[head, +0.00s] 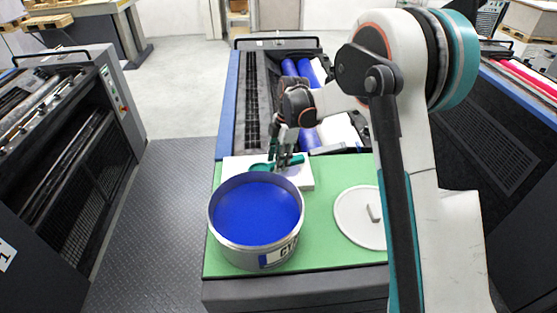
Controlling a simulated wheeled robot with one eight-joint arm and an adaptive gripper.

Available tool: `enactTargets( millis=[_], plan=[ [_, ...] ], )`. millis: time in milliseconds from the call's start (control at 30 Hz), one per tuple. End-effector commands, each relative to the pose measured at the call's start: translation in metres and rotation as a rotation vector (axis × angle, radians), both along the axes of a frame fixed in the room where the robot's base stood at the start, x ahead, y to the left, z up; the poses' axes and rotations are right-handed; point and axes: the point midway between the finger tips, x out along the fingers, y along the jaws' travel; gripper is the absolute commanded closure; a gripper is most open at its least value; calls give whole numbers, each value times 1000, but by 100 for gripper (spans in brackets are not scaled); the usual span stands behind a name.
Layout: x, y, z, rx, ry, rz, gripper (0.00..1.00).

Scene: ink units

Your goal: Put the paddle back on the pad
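The teal paddle (298,159) lies over the white pad (305,176) in the head view, with its rounded end to the left, just behind the ink tin. The tin hides part of the pad's front edge. I cannot tell whether the paddle touches the pad or is held just above it. My gripper (281,160) points down at the middle of the paddle, over the pad. Its fingers are small and dark and overlap the paddle, so their grip on it is unclear.
An open tin of blue ink (256,213) stands in front of the pad on the green worktop (318,240). A round white lid (352,222) lies to the right, partly behind my arm. Blue rollers (291,70) and a dark grille lie beyond. Other machines stand on both sides.

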Motion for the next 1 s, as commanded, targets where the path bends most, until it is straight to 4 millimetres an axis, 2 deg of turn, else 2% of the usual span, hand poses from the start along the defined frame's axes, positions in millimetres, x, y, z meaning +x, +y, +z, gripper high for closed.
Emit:
enactTargets(
  millis=[500,633,867,1000],
  plan=[
    [5,-17,95,0,0,-1,61],
    [6,-19,108,0,0,0,61],
    [6,-20,115,0,0,-3,61],
    [-2,-25,127,-5,-10,-55,61]
  ],
)
